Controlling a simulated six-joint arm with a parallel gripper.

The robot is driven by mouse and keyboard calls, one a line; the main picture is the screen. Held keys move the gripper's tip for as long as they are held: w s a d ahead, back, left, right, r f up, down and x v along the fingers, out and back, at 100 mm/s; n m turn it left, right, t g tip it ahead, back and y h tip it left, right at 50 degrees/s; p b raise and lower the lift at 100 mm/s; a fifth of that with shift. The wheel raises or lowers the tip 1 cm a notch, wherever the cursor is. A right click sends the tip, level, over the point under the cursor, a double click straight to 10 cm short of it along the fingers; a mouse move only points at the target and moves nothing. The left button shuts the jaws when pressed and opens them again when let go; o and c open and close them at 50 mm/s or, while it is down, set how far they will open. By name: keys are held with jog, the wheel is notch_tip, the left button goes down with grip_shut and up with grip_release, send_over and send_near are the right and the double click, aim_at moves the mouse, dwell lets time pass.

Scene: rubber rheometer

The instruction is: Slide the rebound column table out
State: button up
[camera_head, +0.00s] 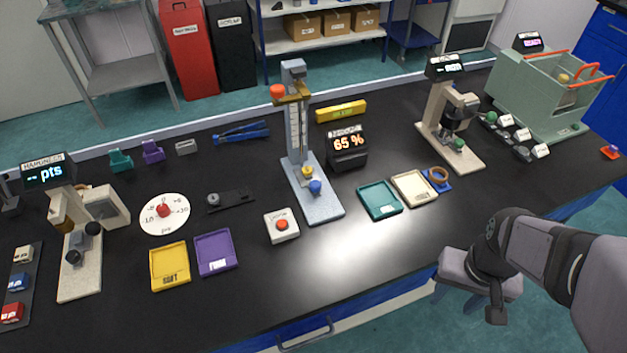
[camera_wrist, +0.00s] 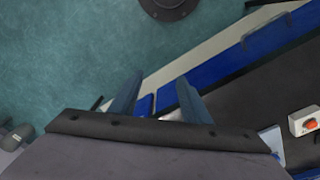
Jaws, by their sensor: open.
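The rebound column (camera_head: 297,125) stands upright near the middle of the black bench, on a pale blue-grey base (camera_head: 325,206). An orange knob (camera_head: 277,91) is near its top. Low on the column are a small yellow part (camera_head: 307,170) and a blue ball-shaped knob (camera_head: 315,187); I cannot tell which piece is the sliding table. My gripper (camera_wrist: 160,100) shows two blue-grey fingers apart with nothing between them, over the floor and the bench's front edge. In the head view my arm is at the lower right, clear of the column; its fingers cannot be made out there.
A white box with a red button (camera_head: 282,225) stands in front left of the column; it also shows in the wrist view (camera_wrist: 306,121). A 65 % display (camera_head: 347,148) is at the right. Teal (camera_head: 379,200) and cream (camera_head: 414,188) trays lie right. The front bench strip is clear.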

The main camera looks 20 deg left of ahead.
jog(key=w+a+r+n+t, duration=0.1)
jog(key=w+a+r, duration=0.1)
jog(key=w+a, duration=0.45)
jog(key=n+t+y, duration=0.2)
jog(key=n+t, duration=0.1)
send_near(316, 184)
jog(key=shift+p+x, duration=0.6)
jog(key=shift+x, duration=3.45)
jog(key=shift+a, duration=0.1)
